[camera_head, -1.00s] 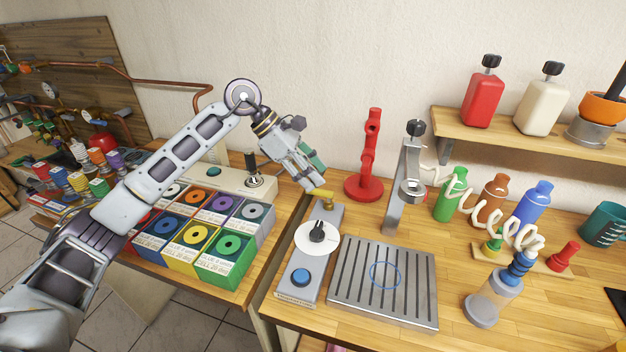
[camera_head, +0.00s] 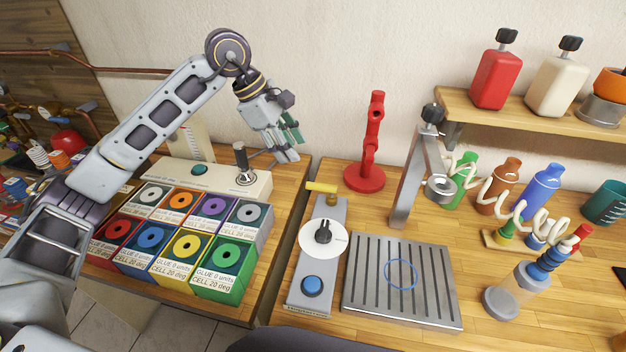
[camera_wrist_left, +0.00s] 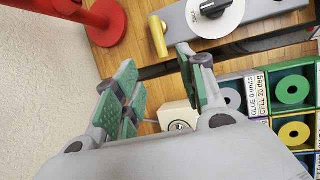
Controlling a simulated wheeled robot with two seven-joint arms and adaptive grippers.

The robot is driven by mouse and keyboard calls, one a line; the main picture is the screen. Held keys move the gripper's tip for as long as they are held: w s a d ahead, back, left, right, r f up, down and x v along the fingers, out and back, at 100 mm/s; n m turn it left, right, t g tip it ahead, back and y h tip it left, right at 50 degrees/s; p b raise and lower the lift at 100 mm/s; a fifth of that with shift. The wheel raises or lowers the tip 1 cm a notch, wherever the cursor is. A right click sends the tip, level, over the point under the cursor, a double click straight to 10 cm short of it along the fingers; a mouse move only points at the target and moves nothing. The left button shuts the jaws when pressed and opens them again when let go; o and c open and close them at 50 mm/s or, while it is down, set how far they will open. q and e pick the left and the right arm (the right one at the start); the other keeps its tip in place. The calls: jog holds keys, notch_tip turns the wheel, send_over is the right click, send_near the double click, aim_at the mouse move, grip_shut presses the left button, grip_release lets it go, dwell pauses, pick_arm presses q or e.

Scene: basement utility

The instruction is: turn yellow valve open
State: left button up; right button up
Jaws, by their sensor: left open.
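The yellow valve (camera_head: 321,187) is a short yellow bar handle on a brass stem at the far end of a grey panel (camera_head: 308,270). In the head view the bar lies crosswise to the panel. It also shows in the left wrist view (camera_wrist_left: 158,36), beyond my fingertips. My left gripper (camera_head: 290,148) is open and empty, up and to the left of the valve, and apart from it. Its green-padded fingers (camera_wrist_left: 158,90) stand wide apart in the wrist view. My right gripper is not in view.
The panel also carries a white dial with a black knob (camera_head: 323,236) and a blue button (camera_head: 312,286). A red stand (camera_head: 372,150) and a metal clamp stand (camera_head: 412,175) are to the right. Glue boxes (camera_head: 185,240) and a beige device (camera_head: 205,177) fill the left bench.

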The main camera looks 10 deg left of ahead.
pick_arm(q)
jog(key=shift+d, duration=0.1)
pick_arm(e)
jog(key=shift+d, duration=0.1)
pick_arm(q)
send_near(316, 184)
jog(key=x, duration=0.7)
jog(key=shift+f+p, duration=0.15)
jog(key=shift+p, duration=0.25)
jog(key=shift+x, duration=0.85)
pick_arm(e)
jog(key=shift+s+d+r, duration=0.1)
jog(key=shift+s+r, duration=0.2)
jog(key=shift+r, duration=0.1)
pick_arm(q)
jog(key=shift+c, duration=0.2)
grip_shut()
